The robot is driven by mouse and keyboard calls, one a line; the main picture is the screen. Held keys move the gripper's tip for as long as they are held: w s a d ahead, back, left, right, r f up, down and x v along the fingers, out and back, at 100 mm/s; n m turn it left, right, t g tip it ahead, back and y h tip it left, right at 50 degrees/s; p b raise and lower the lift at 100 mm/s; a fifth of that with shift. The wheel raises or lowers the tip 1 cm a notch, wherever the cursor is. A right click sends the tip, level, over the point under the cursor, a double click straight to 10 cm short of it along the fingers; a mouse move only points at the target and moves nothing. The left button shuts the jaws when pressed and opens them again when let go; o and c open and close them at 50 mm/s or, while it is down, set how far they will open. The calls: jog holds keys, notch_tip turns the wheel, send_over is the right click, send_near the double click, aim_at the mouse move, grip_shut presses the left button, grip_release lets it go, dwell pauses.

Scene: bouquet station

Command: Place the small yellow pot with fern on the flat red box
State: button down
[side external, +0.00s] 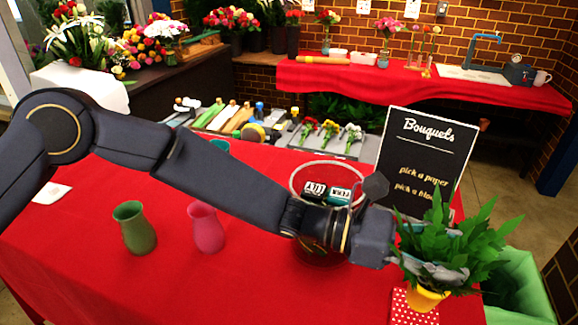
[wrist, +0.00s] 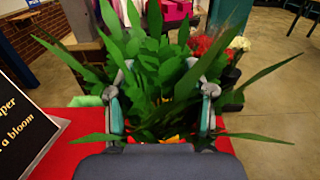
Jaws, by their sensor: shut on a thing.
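The small yellow pot (side external: 426,299) holds a bushy green fern (side external: 480,238). My gripper (side external: 450,257) is shut on the potted fern at the right end of the table, with leaves spreading around the fingers. In the wrist view, the fern (wrist: 160,75) fills the space between the two fingers of my gripper (wrist: 161,92), and the pot is mostly hidden. The flat red box (side external: 401,313) with white dots shows just below and left of the pot. The pot overlaps it in the picture; I cannot tell whether they touch.
A black "Bouquets" sign (side external: 427,150) stands behind my gripper. A round glass container (side external: 300,180) is behind my forearm. A green vase (side external: 134,228) and a pink vase (side external: 206,228) stand to the left. A green bin (side external: 522,290) is beyond the table's right edge.

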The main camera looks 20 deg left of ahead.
jog(key=shift+w+d+f, duration=0.1)
jog(key=shift+d, duration=0.05)
jog(key=shift+w+d+f, duration=0.15)
jog(key=shift+f, duration=1.6)
jog(key=shift+c, duration=2.1)
grip_release()
jog(key=shift+f, duration=0.25)
